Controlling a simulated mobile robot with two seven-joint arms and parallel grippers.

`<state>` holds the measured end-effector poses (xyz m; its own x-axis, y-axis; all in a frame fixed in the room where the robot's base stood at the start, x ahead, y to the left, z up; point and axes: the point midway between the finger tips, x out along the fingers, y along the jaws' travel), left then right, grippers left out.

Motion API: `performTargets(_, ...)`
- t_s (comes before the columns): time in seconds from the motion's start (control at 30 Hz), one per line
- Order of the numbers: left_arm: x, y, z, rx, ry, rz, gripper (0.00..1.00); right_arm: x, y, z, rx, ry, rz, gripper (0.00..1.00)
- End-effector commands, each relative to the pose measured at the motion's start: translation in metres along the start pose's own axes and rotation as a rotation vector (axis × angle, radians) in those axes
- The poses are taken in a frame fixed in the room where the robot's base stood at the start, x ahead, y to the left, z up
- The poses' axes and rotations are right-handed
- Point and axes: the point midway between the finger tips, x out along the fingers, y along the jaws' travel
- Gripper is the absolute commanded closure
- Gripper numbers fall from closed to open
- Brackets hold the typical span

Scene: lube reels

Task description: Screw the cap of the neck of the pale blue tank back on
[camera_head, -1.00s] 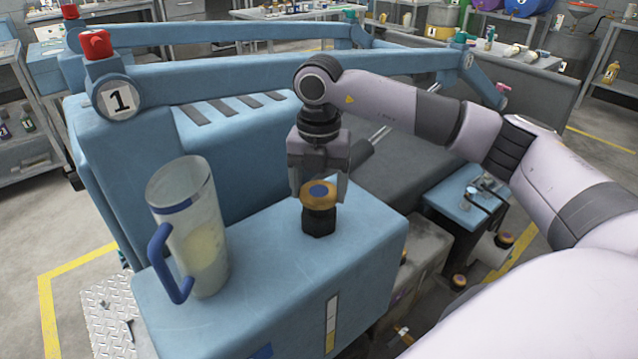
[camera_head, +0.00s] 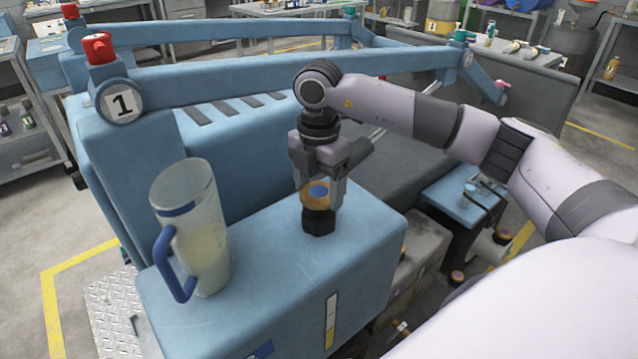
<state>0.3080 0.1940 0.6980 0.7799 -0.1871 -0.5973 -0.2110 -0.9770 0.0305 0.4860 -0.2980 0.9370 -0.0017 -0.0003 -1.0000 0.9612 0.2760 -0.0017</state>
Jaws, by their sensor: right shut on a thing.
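The pale blue tank (camera_head: 275,268) stands in the middle front, with a black neck (camera_head: 319,221) on its top. An orange-yellow cap (camera_head: 318,196) with a blue centre sits at the neck. My right gripper (camera_head: 320,192) points down from above and is shut on the cap, with a finger on each side of it. The cap looks level and in line with the neck. I cannot tell how far it is threaded. My left gripper is not in view.
A translucent jug (camera_head: 193,235) with a blue handle stands on the tank, left of the neck. Blue arms of the machine (camera_head: 270,77) run behind, one with a red knob (camera_head: 98,48). A small blue table (camera_head: 462,190) is at right.

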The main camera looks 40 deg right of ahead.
Motion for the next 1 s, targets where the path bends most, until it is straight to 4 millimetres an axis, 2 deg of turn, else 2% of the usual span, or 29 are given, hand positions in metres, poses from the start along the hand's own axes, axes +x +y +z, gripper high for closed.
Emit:
performTargets(0.1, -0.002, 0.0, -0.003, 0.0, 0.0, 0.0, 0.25, 0.0, 0.0, -0.001, 0.064, 0.001, -0.001, 0.59)
performTargets(0.3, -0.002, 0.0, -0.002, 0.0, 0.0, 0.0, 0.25, 0.0, 0.0, -0.001, 0.076, 0.001, 0.0, 0.59)
performTargets(0.33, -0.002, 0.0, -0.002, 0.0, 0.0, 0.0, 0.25, 0.0, 0.0, -0.001, 0.075, 0.001, 0.0, 0.19)
performTargets(0.4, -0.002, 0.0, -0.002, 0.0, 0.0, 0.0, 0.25, 0.0, 0.0, -0.001, 0.075, 0.001, 0.0, 0.0)
performTargets(0.77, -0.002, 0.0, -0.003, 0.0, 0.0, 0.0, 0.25, 0.0, 0.0, 0.0, 0.074, 0.0, -0.001, 0.0)
performTargets(1.0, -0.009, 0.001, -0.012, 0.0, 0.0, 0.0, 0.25, -0.015, 0.0, 0.0, 0.074, 0.001, 0.001, 0.0)
